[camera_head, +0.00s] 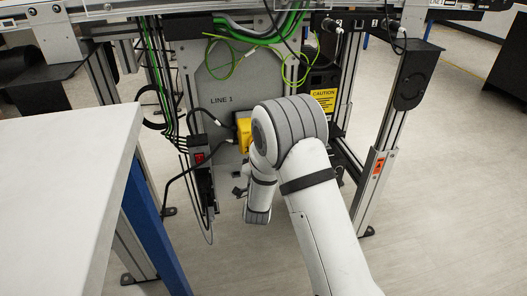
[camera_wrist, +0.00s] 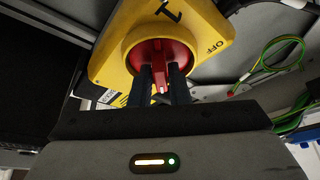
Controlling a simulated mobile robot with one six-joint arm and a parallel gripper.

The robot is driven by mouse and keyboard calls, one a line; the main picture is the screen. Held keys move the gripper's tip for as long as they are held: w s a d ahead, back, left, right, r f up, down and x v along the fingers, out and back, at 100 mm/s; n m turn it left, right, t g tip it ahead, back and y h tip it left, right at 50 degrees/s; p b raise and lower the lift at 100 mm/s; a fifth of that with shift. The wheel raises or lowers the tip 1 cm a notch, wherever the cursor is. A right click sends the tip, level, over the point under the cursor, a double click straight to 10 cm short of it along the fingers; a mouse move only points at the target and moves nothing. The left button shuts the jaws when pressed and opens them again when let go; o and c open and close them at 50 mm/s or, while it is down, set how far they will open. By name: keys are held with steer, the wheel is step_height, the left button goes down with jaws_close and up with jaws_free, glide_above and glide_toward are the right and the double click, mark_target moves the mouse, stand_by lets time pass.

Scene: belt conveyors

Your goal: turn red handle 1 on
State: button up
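Red handle 1 (camera_wrist: 160,66) is the red rotary knob on a yellow switch box (camera_wrist: 112,62) in the wrist view. A black "1" and the word "OFF" are printed on the yellow face. My gripper (camera_wrist: 163,84) has its two dark fingers on either side of the handle's red grip, with little or no gap visible. In the head view the yellow box (camera_head: 243,134) shows partly behind my arm, on the grey panel marked "LINE 1". The red handle and my fingertips are hidden there.
A white-topped table (camera_head: 65,190) stands at the left. Black cables and a small box with a red switch (camera_head: 199,158) are left of the yellow box. Green-yellow wires (camera_wrist: 290,95) hang at the right in the wrist view. Metal frame legs (camera_head: 385,150) stand at the right.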

steer(key=o, duration=0.3)
steer(key=shift+s+f, duration=0.1)
steer(key=shift+o, duration=0.2)
steer(key=p+v, duration=0.2)
steer(key=v, duration=0.5)
steer(key=shift+s, duration=0.4)
steer(key=d+r+n+g+y+p, duration=0.1)
steer(key=d+r+g+p, duration=0.2)
steer(key=r+p, duration=0.5)
steer(key=d+r+n+g+p, duration=0.25)
steer(key=r+p, duration=0.35)
steer(key=r, duration=0.4)
steer(key=d+r+n+g+y+p, duration=0.15)
steer(key=r+g+p, duration=0.25)
steer(key=r+p, duration=0.4)
steer(key=s+d+r+n+g+p, duration=0.1)
steer(key=s+d+r+g+p, duration=0.2)
steer(key=s+r, duration=0.5)
steer(key=s+d+r+n+g+h+p, duration=0.1)
steer(key=s+d+r+n+g+p, duration=0.1)
steer(key=s+d+r+p, duration=0.3)
steer(key=s+d+r+n+g+h+p, duration=0.1)
steer(key=s+d+r+g+p, duration=0.3)
steer(key=s+r+p, duration=0.4)
steer(key=s+r, duration=0.3)
steer(key=s, duration=0.3)
steer(key=shift+s+d+n, duration=0.3)
steer(key=shift+s+n, duration=0.1)
